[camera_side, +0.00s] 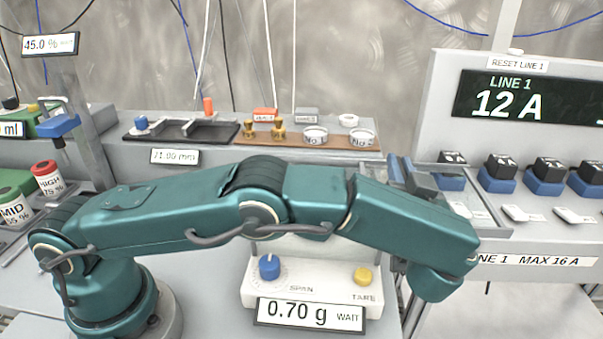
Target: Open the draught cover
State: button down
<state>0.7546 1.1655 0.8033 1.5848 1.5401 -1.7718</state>
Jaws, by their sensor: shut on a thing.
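The draught cover (486,212) looks like a clear flat panel with a grey frame, to the right above the balance. It reaches out past the balance's right side toward the breaker panel. My gripper (410,178) is at the left part of the cover, mostly behind my teal arm. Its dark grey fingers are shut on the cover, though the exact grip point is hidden. The white balance (320,283) stands below my arm, with a blue SPAN knob (269,267), a yellow TARE button (362,276) and a display (310,314) reading 0.70 g WAIT. Its pan is hidden.
A brown tray (262,144) with brass weights and white cups, and a black tray (165,134), sit on the back ledge. At right, a panel (440,110) reads LINE 1 12 A, with blue-and-black switches below. Bottles (50,180) stand at left.

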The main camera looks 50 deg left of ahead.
jog(key=shift+d, duration=0.1)
jog(key=c, duration=0.9)
grip_release()
jog(key=shift+s, duration=0.1)
jog(key=shift+v, duration=2.5)
